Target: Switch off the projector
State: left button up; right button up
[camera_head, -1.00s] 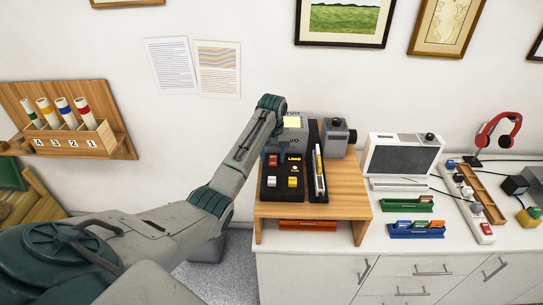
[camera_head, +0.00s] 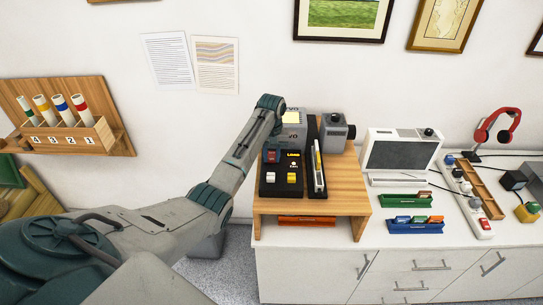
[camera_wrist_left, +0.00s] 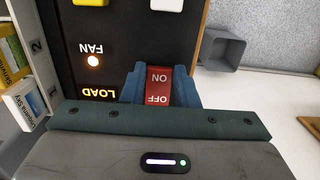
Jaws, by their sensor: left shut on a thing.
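A black control panel (camera_head: 281,181) lies on the wooden stand, with a red rocker switch marked ON and OFF (camera_wrist_left: 159,86), a white switch (camera_head: 271,177) and a yellow switch (camera_head: 292,178). In the left wrist view, the LOAD and FAN labels are lit, with a glowing lamp (camera_wrist_left: 93,61) by FAN. My left gripper (camera_head: 271,157) is at the red switch. Its blue fingertips sit on both sides of the switch and are shut on it. A grey box (camera_head: 294,129) stands behind the panel, and a grey unit with a dark knob-like part (camera_head: 337,133) stands beside it. My right gripper is out of view.
A narrow rack (camera_head: 318,172) stands right of the panel. A screen device (camera_head: 400,152), small trays (camera_head: 414,227), a power strip (camera_head: 471,205) and red headphones (camera_head: 497,127) are farther right on the white cabinet. A numbered tube holder (camera_head: 63,137) hangs on the left wall.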

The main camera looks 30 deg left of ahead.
pick_arm(q)
jog(key=shift+w+a+r+g+h, duration=0.2)
jog(key=shift+w+g+h, duration=0.1)
jog(key=shift+g, duration=0.2)
jog(key=shift+w+g+h+b, duration=0.1)
jog(key=shift+g+h+b, duration=0.35)
jog(key=shift+g, duration=0.25)
jog(key=shift+r, duration=0.1)
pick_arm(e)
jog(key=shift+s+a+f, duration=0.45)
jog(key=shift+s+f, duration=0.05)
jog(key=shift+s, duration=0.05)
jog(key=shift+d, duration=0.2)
pick_arm(q)
jog(key=o, duration=1)
jog(key=shift+a, duration=0.1)
jog(key=shift+c, duration=0.2)
jog(key=shift+o, duration=0.2)
jog(key=shift+w, duration=0.1)
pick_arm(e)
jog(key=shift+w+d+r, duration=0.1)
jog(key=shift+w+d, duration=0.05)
